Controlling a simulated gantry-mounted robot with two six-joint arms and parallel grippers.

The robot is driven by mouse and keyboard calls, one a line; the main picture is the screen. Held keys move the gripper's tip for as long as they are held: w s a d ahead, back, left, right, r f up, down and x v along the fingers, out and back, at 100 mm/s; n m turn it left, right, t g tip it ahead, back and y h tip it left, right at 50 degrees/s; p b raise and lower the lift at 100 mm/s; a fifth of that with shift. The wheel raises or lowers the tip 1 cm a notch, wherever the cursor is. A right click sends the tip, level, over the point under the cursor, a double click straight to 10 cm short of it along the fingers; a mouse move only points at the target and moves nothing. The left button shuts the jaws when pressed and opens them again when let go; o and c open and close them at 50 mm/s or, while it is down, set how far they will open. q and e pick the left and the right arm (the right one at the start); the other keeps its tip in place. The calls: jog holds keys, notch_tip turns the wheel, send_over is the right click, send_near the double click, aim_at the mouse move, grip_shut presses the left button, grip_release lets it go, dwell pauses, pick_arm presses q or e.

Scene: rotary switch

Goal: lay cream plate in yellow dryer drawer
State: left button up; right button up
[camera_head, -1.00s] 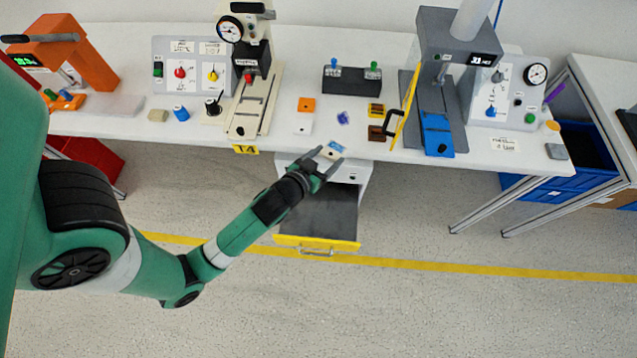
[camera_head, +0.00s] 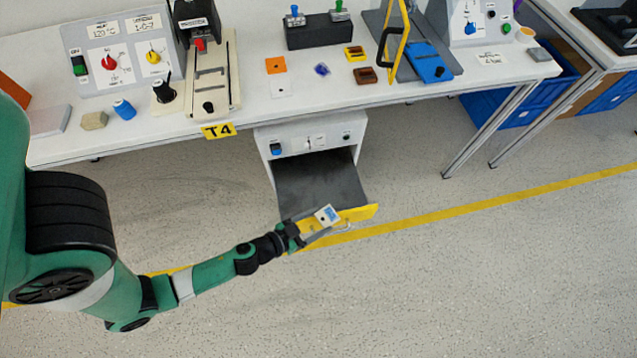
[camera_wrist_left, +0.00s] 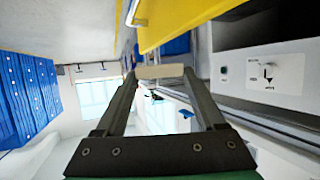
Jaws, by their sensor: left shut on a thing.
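My left gripper (camera_head: 314,228) is shut on the small cream plate (camera_head: 327,215), which has a blue patch on its face. In the head view the plate appears over the yellow front (camera_head: 358,213) of the dryer drawer; its exact height above it is unclear. In the left wrist view the plate (camera_wrist_left: 160,71) is seen edge-on between the fingertips, apart from the yellow front (camera_wrist_left: 190,22). The drawer is pulled out and its dark grey floor (camera_head: 318,180) looks empty. The white dryer body (camera_head: 310,138) hangs under the table. My right gripper is not in view.
The white table (camera_head: 370,98) stands above and behind the drawer. The floor in front is clear.

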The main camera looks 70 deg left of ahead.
pick_arm(q)
jog(key=shift+a+r+p, duration=0.1)
jog(key=shift+a+p, duration=0.35)
jog(key=shift+a, duration=0.05)
jog(key=shift+w+a+f+p, duration=0.1)
jog(key=shift+a+f+p, duration=0.2)
jog(key=shift+a, duration=0.3)
jog(key=shift+a+f+p, duration=0.25)
jog(key=shift+a+p, duration=0.05)
jog(key=shift+a, duration=0.3)
jog(key=a+f, duration=0.2)
jog(key=a, duration=0.2)
jog(key=b, duration=0.7)
send_over(304, 200)
jog(key=f, duration=0.6)
jog(key=shift+w+d, duration=0.1)
jog(key=shift+d, duration=0.3)
jog(key=f+b, duration=0.4)
jog(key=shift+a+f, duration=0.15)
jog(key=shift+a, duration=0.25)
jog(key=shift+r, duration=0.2)
jog(key=shift+f, duration=0.15)
